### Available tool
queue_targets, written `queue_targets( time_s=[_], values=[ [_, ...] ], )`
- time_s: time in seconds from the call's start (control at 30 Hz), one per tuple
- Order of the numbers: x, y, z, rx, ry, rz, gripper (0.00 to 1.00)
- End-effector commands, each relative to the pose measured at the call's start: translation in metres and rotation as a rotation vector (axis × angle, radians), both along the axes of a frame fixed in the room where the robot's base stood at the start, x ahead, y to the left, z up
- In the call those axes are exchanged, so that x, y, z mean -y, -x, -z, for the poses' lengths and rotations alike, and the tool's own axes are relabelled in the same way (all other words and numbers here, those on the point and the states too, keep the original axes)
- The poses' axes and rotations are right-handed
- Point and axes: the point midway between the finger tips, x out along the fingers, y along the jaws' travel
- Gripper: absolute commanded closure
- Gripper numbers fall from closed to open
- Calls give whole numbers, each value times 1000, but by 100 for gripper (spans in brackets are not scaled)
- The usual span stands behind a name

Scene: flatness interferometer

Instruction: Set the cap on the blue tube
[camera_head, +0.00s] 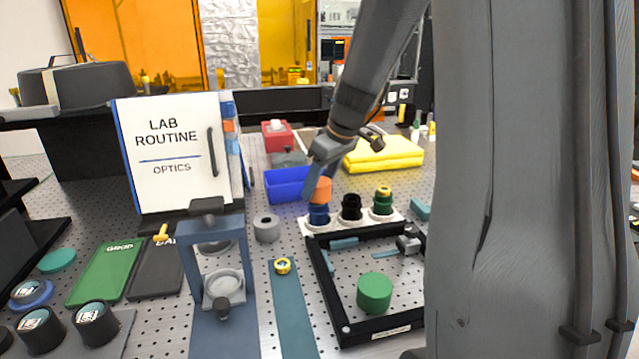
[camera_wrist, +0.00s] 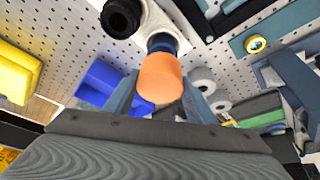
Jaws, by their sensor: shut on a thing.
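The orange cap (camera_head: 321,189) is between the fingers of my gripper (camera_head: 315,182), which is shut on it. The cap is directly above the blue tube (camera_head: 319,214) and looks upright; its lower edge is at the tube's top, but I cannot tell whether it is seated. In the wrist view the cap (camera_wrist: 160,80) covers part of the blue tube (camera_wrist: 163,42), with my gripper's fingers (camera_wrist: 157,88) on either side. The blue tube stands at the left end of a white rack (camera_head: 398,219), beside a black tube (camera_head: 351,207) and a green tube (camera_head: 383,201).
A blue bin (camera_head: 285,186) is close behind the rack at left. A folded yellow cloth (camera_head: 383,154) lies behind it. A black frame (camera_head: 340,327) with a green cylinder (camera_head: 374,292) is in front. A grey ring (camera_head: 266,228) and a blue-grey stand (camera_head: 190,275) are left.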

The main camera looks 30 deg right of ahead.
Motion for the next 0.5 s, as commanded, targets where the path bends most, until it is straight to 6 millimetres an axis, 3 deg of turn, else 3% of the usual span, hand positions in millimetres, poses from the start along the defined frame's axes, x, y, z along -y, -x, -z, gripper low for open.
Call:
queue_targets(
  time_s=[0.5],
  values=[
    [0,0,12,0,0,0,71]
  ],
)
